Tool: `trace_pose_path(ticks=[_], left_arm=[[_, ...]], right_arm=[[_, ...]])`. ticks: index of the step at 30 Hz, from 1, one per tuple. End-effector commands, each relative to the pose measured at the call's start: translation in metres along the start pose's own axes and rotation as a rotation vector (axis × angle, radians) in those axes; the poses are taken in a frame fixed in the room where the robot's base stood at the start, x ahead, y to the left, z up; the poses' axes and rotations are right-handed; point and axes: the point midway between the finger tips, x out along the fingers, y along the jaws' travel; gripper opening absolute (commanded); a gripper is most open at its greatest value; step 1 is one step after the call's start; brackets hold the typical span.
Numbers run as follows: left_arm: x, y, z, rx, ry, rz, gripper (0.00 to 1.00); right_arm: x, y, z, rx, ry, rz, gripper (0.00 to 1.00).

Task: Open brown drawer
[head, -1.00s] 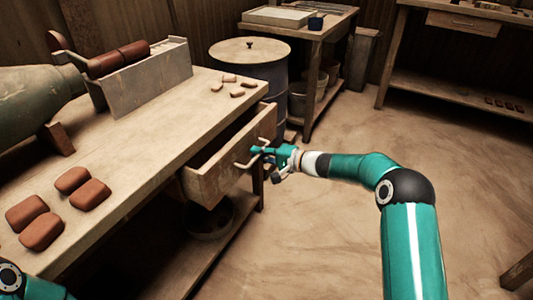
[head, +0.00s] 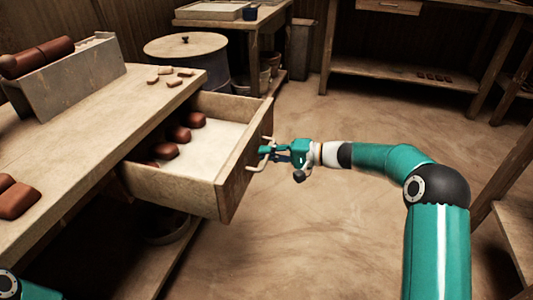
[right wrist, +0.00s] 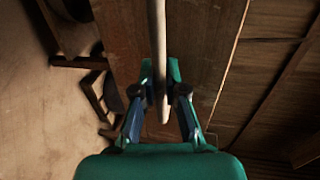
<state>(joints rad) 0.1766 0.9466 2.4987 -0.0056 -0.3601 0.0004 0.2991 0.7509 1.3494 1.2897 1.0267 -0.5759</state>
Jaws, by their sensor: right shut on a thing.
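The brown drawer (head: 243,160) stands well out from the workbench (head: 70,165) in the head view. Several red-brown tiles (head: 179,134) lie on its pale floor; its far inner end is hidden under the bench top. My right gripper (head: 268,154) is shut on the drawer's handle (head: 255,165) at the drawer front. In the right wrist view the handle bar (right wrist: 159,60) runs between the two fingers (right wrist: 160,95). Of my left arm only a teal part shows at the lower left corner; its gripper is out of the picture.
Tiles (head: 18,200) and small pieces (head: 165,72) lie on the bench top. A lidded drum (head: 186,47) stands behind the drawer. Other tables stand at the back and right. The floor (head: 310,215) around my right arm is mostly clear.

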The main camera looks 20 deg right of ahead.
Motion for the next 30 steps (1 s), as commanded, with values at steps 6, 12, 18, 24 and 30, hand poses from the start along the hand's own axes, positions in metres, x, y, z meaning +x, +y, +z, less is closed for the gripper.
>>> trace_pose_path(ticks=[6, 12, 18, 24, 30], left_arm=[[0.001, 0.0, 0.0, 0.0, 0.0, 0.0, 0.0], [0.001, 0.0, 0.0, 0.0, 0.0, 0.0, 0.0], [0.001, 0.0, 0.0, 0.0, 0.0, 0.0, 0.0], [0.0, 0.0, 0.0, 0.0, 0.0, 0.0, 0.0], [0.0, 0.0, 0.0, 0.0, 0.0, 0.0, 0.0]], right_arm=[[0.005, 0.005, 0.006, 0.004, -0.024, 0.007, 0.0], [0.006, 0.005, 0.007, 0.004, -0.027, 0.007, 0.14], [0.006, 0.003, 0.005, 0.001, -0.022, 0.005, 0.37], [0.006, 0.001, 0.004, -0.001, -0.019, 0.004, 0.37], [-0.004, 0.001, 0.003, -0.002, -0.016, 0.003, 0.37]])
